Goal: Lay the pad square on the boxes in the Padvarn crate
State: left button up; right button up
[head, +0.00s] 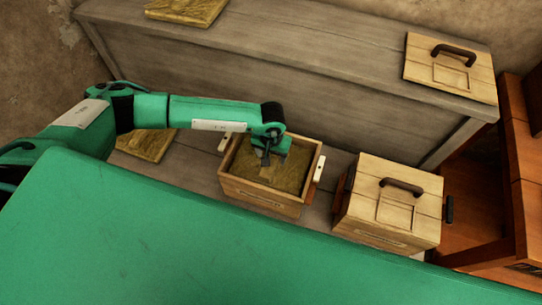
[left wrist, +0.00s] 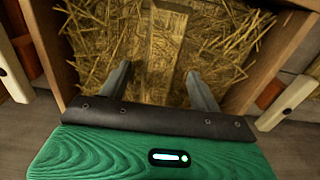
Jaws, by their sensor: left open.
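An open wooden crate (head: 260,195) stands on the low bench, with a straw pad (head: 248,168) inside it. In the left wrist view the straw (left wrist: 105,45) fills the space between the crate walls (left wrist: 275,60), and a pale wooden strip (left wrist: 165,50) runs along its middle. My left gripper (head: 270,158) is over the crate, pointing down into it. Its fingers (left wrist: 158,85) are apart, on either side of the strip's line, with nothing between them gripped. The boxes under the straw are hidden. The crate's label is too small to read. My right gripper is out of view.
A lidded crate (head: 372,222) with a dark handle stands close on the right. A loose lid (head: 425,72) lies on the higher shelf (head: 300,50). Other straw pads lie on the shelf (head: 187,10) and on the bench at left (head: 147,145), partly behind my arm.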

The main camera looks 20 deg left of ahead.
pick_arm(q)
notch_tip(320, 180, up, 12)
jog(key=b, duration=0.1)
jog(key=shift+r+b, duration=0.25)
jog(key=shift+b, duration=0.1)
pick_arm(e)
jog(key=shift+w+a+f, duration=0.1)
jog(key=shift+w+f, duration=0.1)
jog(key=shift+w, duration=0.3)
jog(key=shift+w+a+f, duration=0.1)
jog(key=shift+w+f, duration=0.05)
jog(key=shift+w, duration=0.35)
pick_arm(q)
jog(key=shift+r, duration=0.1)
jog(key=shift+r, duration=0.35)
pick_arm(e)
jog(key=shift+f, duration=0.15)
